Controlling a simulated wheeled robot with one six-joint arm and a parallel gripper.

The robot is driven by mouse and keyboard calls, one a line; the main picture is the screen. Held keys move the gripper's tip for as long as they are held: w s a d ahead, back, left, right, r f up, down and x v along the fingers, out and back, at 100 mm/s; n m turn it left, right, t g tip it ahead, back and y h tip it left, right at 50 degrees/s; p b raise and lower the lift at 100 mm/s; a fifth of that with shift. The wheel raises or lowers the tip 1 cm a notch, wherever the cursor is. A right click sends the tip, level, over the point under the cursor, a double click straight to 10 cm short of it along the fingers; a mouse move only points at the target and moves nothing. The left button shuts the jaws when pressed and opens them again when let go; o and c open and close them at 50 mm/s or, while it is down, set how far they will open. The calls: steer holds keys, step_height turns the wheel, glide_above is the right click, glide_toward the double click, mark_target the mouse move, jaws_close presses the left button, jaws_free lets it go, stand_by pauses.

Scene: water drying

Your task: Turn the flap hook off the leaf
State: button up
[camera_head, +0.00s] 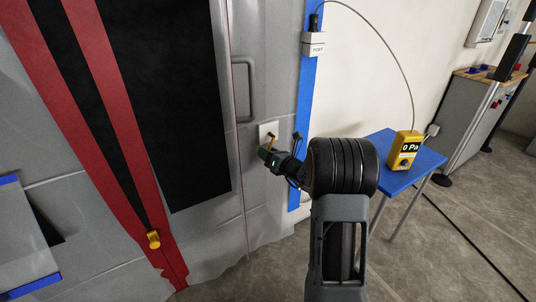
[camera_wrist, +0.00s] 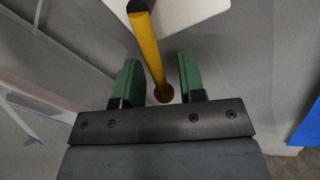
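The flap hook is a yellow bar with a black end (camera_head: 272,141), set by a white plate (camera_head: 268,128) on the grey leaf (camera_head: 262,85). In the wrist view the hook (camera_wrist: 150,50) runs down from its black end to a round yellow base, and the white plate (camera_wrist: 195,12) lies behind it. My gripper (camera_head: 264,153) is at the hook. In the wrist view its green fingers (camera_wrist: 159,66) stand on either side of the bar, with a gap visible on both sides. The head view partly hides the hook's lower part behind the gripper.
A grey handle (camera_head: 250,90) is above the hook. A blue strip (camera_head: 308,100) with a white port box (camera_head: 314,45) runs at the right. A blue table (camera_head: 412,168) bears a yellow gauge (camera_head: 403,150) reading 0 Pa. A red-edged black panel with a yellow pull (camera_head: 153,239) is left.

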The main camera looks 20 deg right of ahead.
steer(key=shift+c, duration=0.5)
jaws_close()
steer(key=shift+d+f+n+g+h+b, duration=0.2)
steer(key=shift+d+n+b, duration=0.5)
steer(key=shift+n, duration=0.55)
steer(key=shift+d+f+n+g+h+b, duration=0.1)
steer(key=shift+d+f+n+g+b, duration=0.35)
steer(key=shift+n, duration=0.8)
steer(key=shift+d+r, duration=0.15)
steer(key=shift+d, duration=0.05)
jaws_free()
steer(key=shift+w, duration=0.1)
steer(key=shift+o, duration=0.5)
steer(key=shift+r, duration=0.15)
